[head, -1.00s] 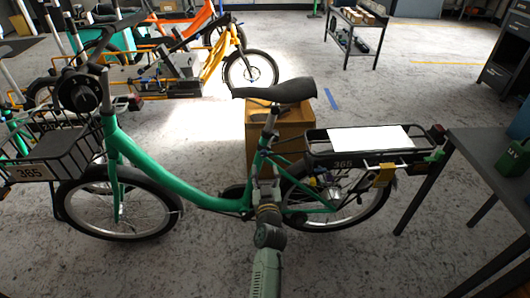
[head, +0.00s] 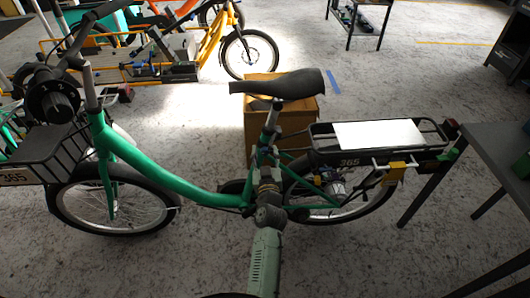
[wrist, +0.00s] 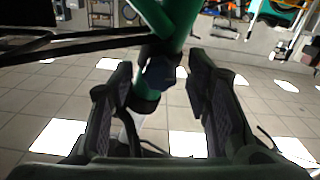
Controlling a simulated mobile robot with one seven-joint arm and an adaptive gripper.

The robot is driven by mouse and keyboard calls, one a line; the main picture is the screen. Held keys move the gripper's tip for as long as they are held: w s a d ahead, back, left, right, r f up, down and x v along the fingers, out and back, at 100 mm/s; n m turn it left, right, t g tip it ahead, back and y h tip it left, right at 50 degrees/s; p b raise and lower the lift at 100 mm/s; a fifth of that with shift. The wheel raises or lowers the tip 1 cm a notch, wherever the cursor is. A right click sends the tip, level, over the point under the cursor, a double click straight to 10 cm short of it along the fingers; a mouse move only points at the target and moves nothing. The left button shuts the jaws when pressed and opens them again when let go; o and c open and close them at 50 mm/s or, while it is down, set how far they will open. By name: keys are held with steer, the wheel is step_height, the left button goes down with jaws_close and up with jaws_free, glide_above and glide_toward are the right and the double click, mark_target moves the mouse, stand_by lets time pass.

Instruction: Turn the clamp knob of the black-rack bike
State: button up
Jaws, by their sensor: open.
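In the wrist view my gripper (wrist: 163,85) is open, with one dark finger on each side of the green tube. A dark rounded knob (wrist: 163,74) on a black collar shows between the fingers, near their tips. I cannot tell whether either finger touches it. In the head view I cannot make out the knob behind my gripper.
A cardboard box (head: 253,128) stands behind the seat tube. A dark table (head: 490,143) is close to the rack's right end. A yellow-orange bike (head: 215,45) stands further back. The floor in front of the green bike is clear.

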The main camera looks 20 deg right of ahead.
steer(key=shift+c, duration=0.3)
jaws_close()
steer(key=shift+m, duration=0.4)
steer(key=m, duration=0.4)
steer(key=shift+r+m, duration=0.1)
steer(key=shift+m, duration=0.3)
steer(key=m+p, duration=0.1)
steer(key=m, duration=0.5)
steer(key=shift+m, duration=0.3)
